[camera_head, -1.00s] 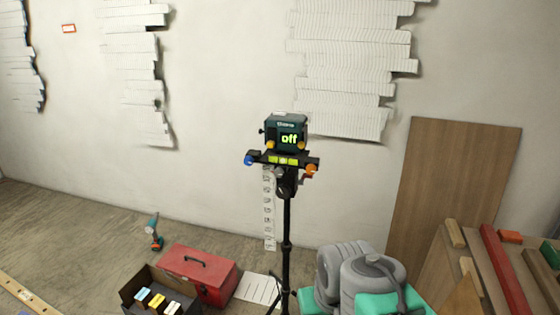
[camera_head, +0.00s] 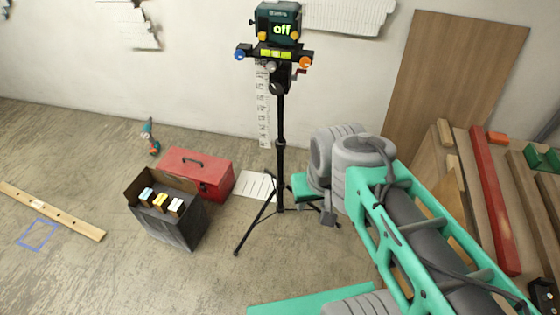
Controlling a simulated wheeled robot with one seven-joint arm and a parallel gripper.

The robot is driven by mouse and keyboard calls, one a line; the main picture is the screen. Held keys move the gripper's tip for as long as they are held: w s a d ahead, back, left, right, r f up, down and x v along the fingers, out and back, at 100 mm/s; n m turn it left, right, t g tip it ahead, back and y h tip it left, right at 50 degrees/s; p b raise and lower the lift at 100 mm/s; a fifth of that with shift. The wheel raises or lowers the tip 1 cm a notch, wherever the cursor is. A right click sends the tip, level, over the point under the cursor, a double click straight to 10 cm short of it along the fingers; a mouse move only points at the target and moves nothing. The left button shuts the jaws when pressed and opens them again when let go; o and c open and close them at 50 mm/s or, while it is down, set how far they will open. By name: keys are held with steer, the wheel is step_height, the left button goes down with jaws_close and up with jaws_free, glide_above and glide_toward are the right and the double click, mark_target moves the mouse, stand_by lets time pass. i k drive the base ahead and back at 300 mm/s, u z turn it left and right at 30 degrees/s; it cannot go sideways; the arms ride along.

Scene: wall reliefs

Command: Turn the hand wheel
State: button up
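A dark green device (camera_head: 279,23) with a lit "off" display sits on top of a black tripod (camera_head: 280,125). Under it is a black crossbar (camera_head: 284,53) with a yellow-green level. A blue knob (camera_head: 239,55) is at the bar's left end and an orange knob (camera_head: 306,62) at its right end. A round grey knob (camera_head: 278,88) is below the bar. I cannot tell which of these is the hand wheel. My grey and teal arm is at the lower right, right of the tripod. I cannot make out my gripper's fingers.
A red toolbox (camera_head: 212,174) and a dark open box (camera_head: 181,232) with small cartons stand on the floor left of the tripod. Planks and a red beam (camera_head: 486,200) are at the right. A brown board (camera_head: 450,75) leans on the wall.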

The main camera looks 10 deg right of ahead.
mark_target(275, 86)
steer(key=u, duration=0.55)
steer(key=k, duration=1.3)
steer(key=u, duration=0.05)
steer(key=i, duration=1.4)
steer(key=u, duration=0.9)
steer(key=i, duration=0.35)
steer(key=u, duration=0.35)
